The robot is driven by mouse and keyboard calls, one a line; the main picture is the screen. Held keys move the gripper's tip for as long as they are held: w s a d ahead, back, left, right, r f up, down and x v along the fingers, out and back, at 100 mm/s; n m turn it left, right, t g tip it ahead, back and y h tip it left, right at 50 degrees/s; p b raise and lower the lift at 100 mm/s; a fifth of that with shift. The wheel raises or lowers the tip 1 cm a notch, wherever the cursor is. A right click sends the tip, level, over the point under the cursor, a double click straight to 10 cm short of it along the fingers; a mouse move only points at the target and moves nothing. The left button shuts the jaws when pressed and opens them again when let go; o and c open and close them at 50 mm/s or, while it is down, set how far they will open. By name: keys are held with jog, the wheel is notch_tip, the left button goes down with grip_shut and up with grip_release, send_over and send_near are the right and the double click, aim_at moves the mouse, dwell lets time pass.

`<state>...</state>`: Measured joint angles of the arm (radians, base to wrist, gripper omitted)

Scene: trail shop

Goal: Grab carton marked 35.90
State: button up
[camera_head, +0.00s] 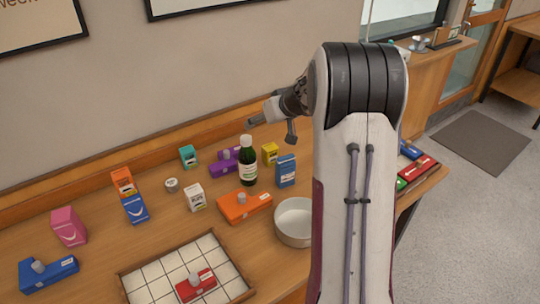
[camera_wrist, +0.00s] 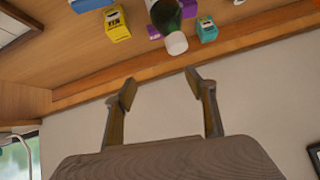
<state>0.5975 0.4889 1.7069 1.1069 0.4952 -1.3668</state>
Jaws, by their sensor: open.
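Several small cartons stand on the wooden counter: pink (camera_head: 68,226), orange (camera_head: 122,181), blue (camera_head: 136,209), teal (camera_head: 189,156), white (camera_head: 195,197), yellow (camera_head: 270,153) and a second blue one (camera_head: 285,170). Their marks are too small to read, so I cannot tell which one is marked 35.90. My gripper (camera_head: 272,129) is open and empty above the back of the counter. In the wrist view my gripper (camera_wrist: 160,84) faces the wall, with the yellow carton (camera_wrist: 117,24) and the teal carton (camera_wrist: 206,29) beyond its fingertips, apart from them.
A dark bottle (camera_head: 248,165) stands among the cartons beside a purple knobbed block (camera_head: 224,165). An orange knobbed block (camera_head: 243,206), a white bowl (camera_head: 293,221) and a tiled tray (camera_head: 128,277) with a red knobbed block (camera_head: 196,285) lie nearer. A blue knobbed block (camera_head: 48,273) is front left.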

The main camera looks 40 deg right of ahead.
jog(key=w+d+f, duration=0.1)
jog(key=d+f, duration=0.5)
send_near(271, 147)
jog(key=shift+w+d+f+n+h, duration=0.1)
jog(key=shift+w+f+n+h, duration=0.3)
jog(key=shift+w+f, duration=0.55)
jog(key=shift+f, duration=0.2)
jog(key=shift+x, duration=1.2)
jog(key=shift+w+f, duration=0.1)
jog(key=shift+w+a+f, duration=0.2)
jog(key=shift+w+f, duration=0.2)
jog(key=shift+w, duration=0.15)
jog(key=shift+w+a+f, duration=0.2)
jog(key=shift+w+f, duration=0.2)
jog(key=shift+w, duration=0.15)
jog(key=shift+x, duration=1.1)
